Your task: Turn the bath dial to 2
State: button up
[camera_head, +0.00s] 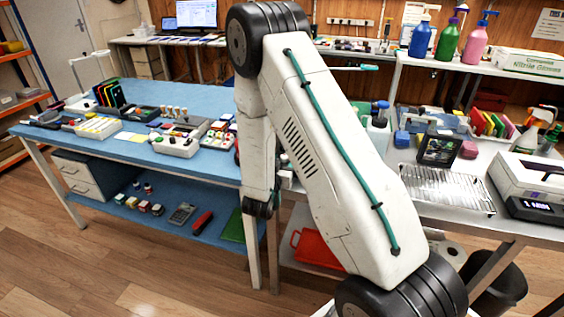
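My gripper is not in view; my white arm with its teal cable fills the middle of the picture and hides what lies behind it. A white and grey boxy machine (538,178) stands at the right on the grey bench, cut by the picture edge. It has a dark front panel with a small lit display (537,206), and may be the bath. I cannot make out a dial or its setting on it.
A wire rack (447,188) lies left of the machine, with a dark framed device (438,148) behind it. Spray bottles (535,131) stand behind the machine. A blue workbench (200,97) at the left carries many small items. A dark bin (498,290) stands below the grey bench. Wooden floor is clear at front left.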

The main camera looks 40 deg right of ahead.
jog(key=c, duration=0.9)
jog(key=shift+w+m+g+h, duration=0.1)
jog(key=shift+m+g+h, duration=0.65)
jog(key=shift+g, duration=0.25)
jog(key=o, duration=1)
jog(key=shift+a, duration=0.1)
jog(key=shift+c, duration=0.2)
jog(key=v, duration=0.7)
jog(key=shift+s+a, duration=0.25)
jog(key=shift+a, duration=0.1)
